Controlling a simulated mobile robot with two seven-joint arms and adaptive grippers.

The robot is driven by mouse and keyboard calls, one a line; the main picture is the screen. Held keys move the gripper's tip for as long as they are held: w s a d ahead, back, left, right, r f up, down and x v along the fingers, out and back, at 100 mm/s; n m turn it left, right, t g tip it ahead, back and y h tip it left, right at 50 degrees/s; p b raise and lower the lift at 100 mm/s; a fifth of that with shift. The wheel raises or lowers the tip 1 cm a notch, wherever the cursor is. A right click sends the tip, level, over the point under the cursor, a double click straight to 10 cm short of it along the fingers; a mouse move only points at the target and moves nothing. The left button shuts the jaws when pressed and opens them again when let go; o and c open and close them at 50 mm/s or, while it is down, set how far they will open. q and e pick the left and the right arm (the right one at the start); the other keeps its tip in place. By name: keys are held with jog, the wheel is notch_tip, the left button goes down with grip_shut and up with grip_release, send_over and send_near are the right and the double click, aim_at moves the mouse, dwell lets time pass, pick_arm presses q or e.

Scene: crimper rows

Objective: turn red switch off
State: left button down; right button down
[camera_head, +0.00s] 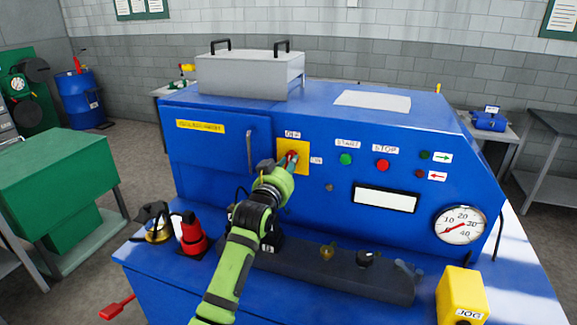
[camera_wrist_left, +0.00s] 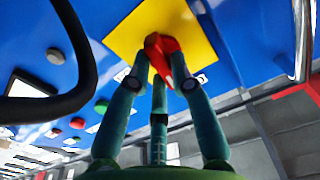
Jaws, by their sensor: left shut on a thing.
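The red switch (camera_head: 291,155) sits on a yellow square plate (camera_head: 284,148) on the front of the blue machine (camera_head: 220,150), with an "OFF" label above it and an "ON" label to its right. In the left wrist view the red switch (camera_wrist_left: 163,55) stands out from the yellow plate (camera_wrist_left: 200,42). My left gripper (camera_head: 287,165) reaches up to the plate, its fingers shut on the switch's knob. In the wrist view the fingertips (camera_wrist_left: 165,78) close around the red knob from both sides and partly hide it. My right gripper is not in view.
A green button (camera_head: 346,159) and a red stop button (camera_head: 383,165) are right of the plate. A vertical door handle (camera_head: 250,150) stands close to its left. A pressure gauge (camera_head: 459,226) and yellow jog box (camera_head: 462,296) are at the right; a red bottle-like object (camera_head: 192,234) is lower left.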

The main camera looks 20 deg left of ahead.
pick_arm(q)
jog(key=shift+f+n, duration=0.15)
jog(key=shift+n, duration=0.25)
jog(key=c, duration=1.1)
grip_release()
jog(key=shift+s, duration=0.15)
jog(key=s, duration=1.2)
jog(key=shift+a, duration=0.2)
